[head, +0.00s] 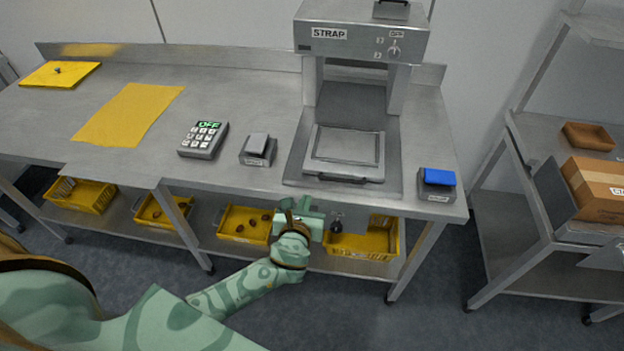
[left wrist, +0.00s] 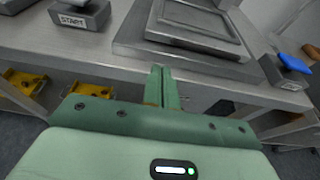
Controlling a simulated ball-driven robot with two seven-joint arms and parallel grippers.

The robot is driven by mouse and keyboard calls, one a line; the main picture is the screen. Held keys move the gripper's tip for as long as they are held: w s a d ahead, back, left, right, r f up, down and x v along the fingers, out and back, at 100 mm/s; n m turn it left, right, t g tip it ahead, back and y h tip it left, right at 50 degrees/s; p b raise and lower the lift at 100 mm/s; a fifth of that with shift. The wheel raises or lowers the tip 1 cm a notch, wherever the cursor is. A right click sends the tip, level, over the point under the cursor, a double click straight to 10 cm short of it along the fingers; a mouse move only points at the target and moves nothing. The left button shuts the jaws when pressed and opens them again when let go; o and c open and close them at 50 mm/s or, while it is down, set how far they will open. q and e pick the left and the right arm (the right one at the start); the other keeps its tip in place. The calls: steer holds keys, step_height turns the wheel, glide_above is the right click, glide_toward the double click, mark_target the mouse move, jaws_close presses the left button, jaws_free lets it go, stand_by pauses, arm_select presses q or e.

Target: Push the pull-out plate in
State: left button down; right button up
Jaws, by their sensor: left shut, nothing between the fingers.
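The grey pull-out plate (head: 345,146) lies on the base of the strapping machine marked STRAP (head: 362,40). It sticks out in front of the machine's posts, with a dark handle (head: 342,178) along its front edge. In the left wrist view the plate (left wrist: 200,28) is ahead of the fingers, with its front bar facing me. My left gripper (head: 300,206) is shut and empty, in front of the table's edge and below and left of the handle. Its closed fingers also show in the left wrist view (left wrist: 164,84), apart from the plate. My right gripper is not in view.
A START button box (head: 257,150) and a keypad reading OFF (head: 203,139) stand left of the machine. A blue-topped box (head: 437,184) stands right. Yellow crates (head: 244,225) sit on the shelf below. A rack with cartons (head: 598,188) stands at right.

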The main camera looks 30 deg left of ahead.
arm_select(q)
steer(key=b, duration=0.2)
glide_toward(314, 168)
steer(key=w+f, duration=0.1)
steer(key=w, duration=0.1)
steer(key=w+a+f, duration=0.1)
steer(key=w+f, duration=0.1)
steer(key=shift+w+a+f, duration=0.1)
steer(key=shift+w, duration=0.2)
steer(key=shift+w+a, duration=0.1)
steer(key=shift+w, duration=0.2)
steer(key=shift+w, duration=0.1)
steer(key=w, duration=0.1)
steer(key=w+a+b, duration=0.1)
steer(key=w, duration=0.1)
steer(key=shift+w, duration=0.3)
steer(key=shift+w+a, duration=0.1)
steer(key=shift+w, duration=0.3)
steer(key=shift+s, duration=0.1)
